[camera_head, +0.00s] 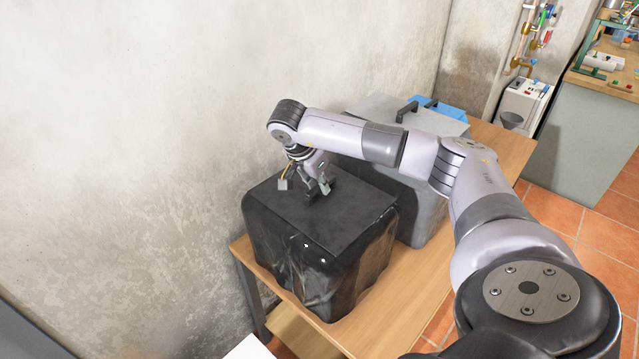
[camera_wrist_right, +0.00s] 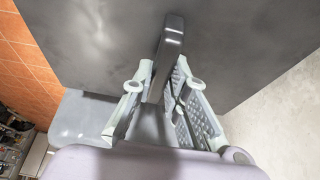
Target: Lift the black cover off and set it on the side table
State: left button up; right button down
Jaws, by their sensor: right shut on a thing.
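The black cover (camera_head: 330,220) is a glossy, draped, box-like shape with a flat matte top, standing on a wooden table (camera_head: 400,318). Its dark bar handle (camera_wrist_right: 171,45) rises from the middle of the top in the right wrist view. My right gripper (camera_head: 314,190) reaches down from above and is shut on that handle; its pale fingers (camera_wrist_right: 160,85) lie on both sides of the bar. The cover looks level and appears to rest on the table. What is under the cover is hidden. My left gripper is not in view.
A grey box with a dark handle on its lid (camera_head: 375,108) stands right behind the cover, with a blue object (camera_head: 440,108) beyond it. A concrete wall (camera_head: 130,130) is close on the left. A green workbench (camera_head: 580,135) stands at the far right across the tiled floor.

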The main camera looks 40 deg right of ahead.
dwell(0.3)
notch_tip(320, 180, up, 26)
jog(key=p, duration=1.2)
dwell(0.3)
dwell(0.4)
